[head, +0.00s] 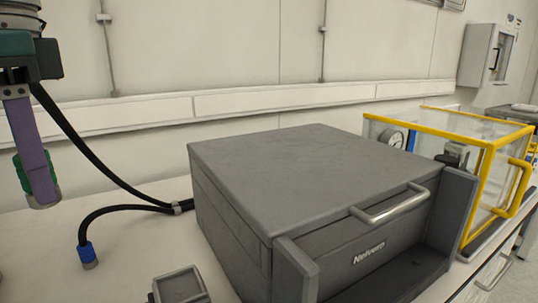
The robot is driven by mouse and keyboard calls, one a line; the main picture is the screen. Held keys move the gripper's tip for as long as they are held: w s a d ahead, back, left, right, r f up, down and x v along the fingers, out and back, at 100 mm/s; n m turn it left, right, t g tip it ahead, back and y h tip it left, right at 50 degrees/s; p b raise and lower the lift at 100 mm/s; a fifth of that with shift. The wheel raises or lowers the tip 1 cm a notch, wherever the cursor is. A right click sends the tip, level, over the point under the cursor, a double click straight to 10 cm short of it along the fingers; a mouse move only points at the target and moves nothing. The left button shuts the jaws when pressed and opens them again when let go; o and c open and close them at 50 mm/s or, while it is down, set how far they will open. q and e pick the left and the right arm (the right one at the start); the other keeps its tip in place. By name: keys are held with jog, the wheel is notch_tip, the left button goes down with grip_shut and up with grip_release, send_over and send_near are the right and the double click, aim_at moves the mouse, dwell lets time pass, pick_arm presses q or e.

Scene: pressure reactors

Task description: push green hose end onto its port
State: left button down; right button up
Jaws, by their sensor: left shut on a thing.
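My left gripper (36,190) is at the far left, pointing down, with purple fingers shut on the green hose end. The green hose end (22,173) shows as a green collar mostly hidden behind the finger, with a greyish tip low down. A black hose (85,150) runs from behind the gripper down to the side of the large grey box. No port that I can identify as the green one's is visible. My right gripper is not in view.
A second black hose with a blue end (87,256) stands on the white bench (130,235). The large grey box (300,165) with a handle fills the middle. A small grey block (180,287) sits in front. A yellow-framed clear enclosure (497,145) and gauge (394,138) are at right.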

pick_arm(q)
jog(key=s+d+r+n+p, duration=0.2)
jog(key=s+r+p, duration=0.2)
jog(key=r+p, duration=1)
jog(key=s+d+r+n+p, duration=0.2)
jog(key=s+r+n+p, duration=0.1)
jog(key=r+p, duration=1.1)
jog(key=s+d+r+n+p, duration=0.2)
jog(key=s+r+p, duration=0.3)
jog(key=r+p, duration=0.9)
notch_tip(320, 180, up, 3)
jog(key=shift+f+n, duration=0.15)
jog(key=shift+n, duration=0.25)
jog(key=shift+d, duration=0.1)
jog(key=w+d+r+m, duration=0.3)
jog(key=d+r+m, duration=0.4)
jog(key=d, duration=0.4)
jog(key=shift+d+m, duration=0.35)
jog(key=shift+m, duration=0.15)
jog(key=w+d+f+m, duration=0.1)
jog(key=m, duration=0.1)
jog(key=w+d+f+m, duration=0.1)
jog(key=d+f+m, duration=0.1)
jog(key=shift+w+d+f+m, duration=0.2)
jog(key=shift+w+d+m, duration=0.1)
jog(key=shift+w, duration=0.1)
